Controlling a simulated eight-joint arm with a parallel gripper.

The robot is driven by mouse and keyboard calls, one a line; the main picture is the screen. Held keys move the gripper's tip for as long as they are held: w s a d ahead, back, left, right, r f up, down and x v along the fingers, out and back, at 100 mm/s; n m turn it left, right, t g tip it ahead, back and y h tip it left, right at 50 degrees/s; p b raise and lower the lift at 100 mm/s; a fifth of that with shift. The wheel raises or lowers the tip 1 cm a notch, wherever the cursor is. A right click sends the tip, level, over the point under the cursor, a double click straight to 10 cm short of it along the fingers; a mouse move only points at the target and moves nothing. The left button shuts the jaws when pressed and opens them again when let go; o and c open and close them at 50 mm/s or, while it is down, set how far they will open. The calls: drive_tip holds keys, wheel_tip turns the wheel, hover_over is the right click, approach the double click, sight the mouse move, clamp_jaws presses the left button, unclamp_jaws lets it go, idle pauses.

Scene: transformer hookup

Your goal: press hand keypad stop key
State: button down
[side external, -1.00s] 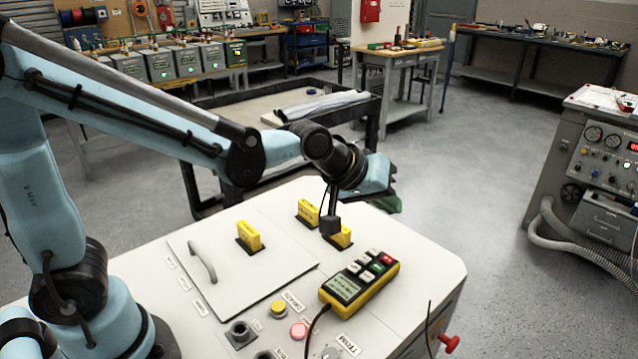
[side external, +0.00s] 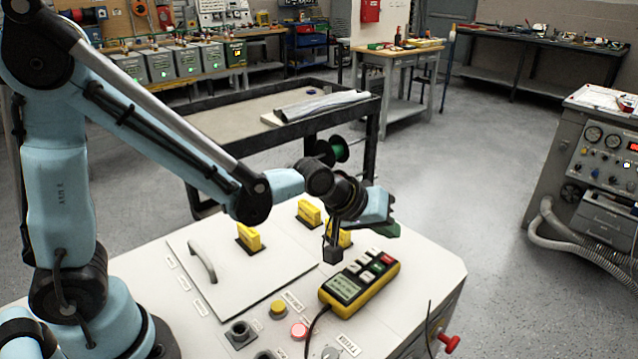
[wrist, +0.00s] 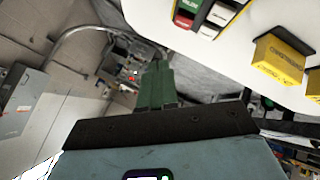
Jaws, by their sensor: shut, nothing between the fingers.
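The hand keypad (side external: 352,290) is yellow with a dark face, a small screen, several white keys, a red key (side external: 377,267) and a green key (side external: 388,260). It lies on the white cabinet top. The red key also shows in the wrist view (wrist: 184,20), at the top, beside the green key (wrist: 191,5); their lettering is too small to read. My gripper (side external: 388,231) is above and beyond the keypad's far end, not touching it. Its green fingers (wrist: 156,75) are shut and empty in the wrist view. The keypad's screen end is outside the wrist view.
Yellow blocks (side external: 249,237) stand upright on the cabinet top (side external: 425,275) close to the wrist. A handle (side external: 203,262), a yellow button (side external: 278,308) and a pink-red button (side external: 299,330) are nearby. A dark cart (side external: 220,115) stands behind. Open floor lies to the right.

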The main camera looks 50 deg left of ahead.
sight(382, 259)
drive_tip(key=shift+f, duration=1.7)
drive_tip(key=shift+f, duration=0.1)
idle(0.7)
drive_tip(key=shift+f, duration=0.35)
drive_tip(key=shift+f, duration=0.35)
idle(0.6)
drive_tip(key=shift+r, duration=0.8)
drive_tip(key=shift+r, duration=0.15)
drive_tip(key=shift+r, duration=2.35)
